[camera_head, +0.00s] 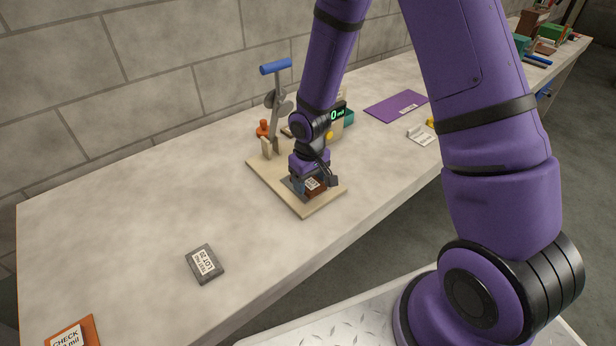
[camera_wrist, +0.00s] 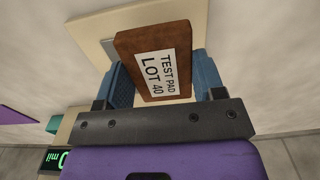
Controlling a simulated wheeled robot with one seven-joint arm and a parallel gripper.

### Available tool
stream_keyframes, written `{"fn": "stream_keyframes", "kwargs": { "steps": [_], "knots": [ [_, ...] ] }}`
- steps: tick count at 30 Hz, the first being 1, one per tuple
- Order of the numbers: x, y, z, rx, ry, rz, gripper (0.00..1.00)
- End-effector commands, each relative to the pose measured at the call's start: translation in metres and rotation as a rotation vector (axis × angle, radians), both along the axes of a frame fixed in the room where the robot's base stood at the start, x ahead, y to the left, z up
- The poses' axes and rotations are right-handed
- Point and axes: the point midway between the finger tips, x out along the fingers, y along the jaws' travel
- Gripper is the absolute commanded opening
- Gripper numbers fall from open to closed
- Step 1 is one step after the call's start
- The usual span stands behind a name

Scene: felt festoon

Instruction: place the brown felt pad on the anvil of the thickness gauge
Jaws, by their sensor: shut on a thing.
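The brown felt pad (camera_head: 316,187), labelled TEST PAD LOT 40, is held between the blue fingers of my gripper (camera_head: 310,186). In the wrist view the pad (camera_wrist: 128,45) lies label up, with a finger on each side. The thickness gauge has a beige base board (camera_head: 265,176), a lever with a blue handle (camera_head: 276,67) and a green display (camera_head: 337,113). The pad is over the front part of the board. A grey plate (camera_wrist: 107,46), likely the anvil, shows at the pad's edge; the pad hides most of it. I cannot tell whether they touch.
A dark grey pad (camera_head: 205,263) labelled LOT 20 lies at the front of the bench. An orange CHECK card (camera_head: 78,335) is at lower left. A purple sheet (camera_head: 396,106) and a white label block (camera_head: 422,135) lie right of the gauge. The bench's left is mostly clear.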

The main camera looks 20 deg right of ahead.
Motion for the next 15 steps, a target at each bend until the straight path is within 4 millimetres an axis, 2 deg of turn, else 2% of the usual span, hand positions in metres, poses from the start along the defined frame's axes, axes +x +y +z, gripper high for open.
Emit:
{"fn": "stream_keyframes", "kwargs": {
  "steps": [3, 6, 10, 15],
  "knots": [
    [0.025, -0.007, -0.003, 0.001, -0.001, -0.004, 0.40],
    [0.040, -0.010, -0.005, 0.001, 0.000, -0.002, 0.40],
    [0.050, -0.013, -0.005, 0.000, 0.000, -0.002, 0.40],
    [0.052, -0.013, -0.014, -0.001, 0.004, 0.000, 0.40]
  ]
}}
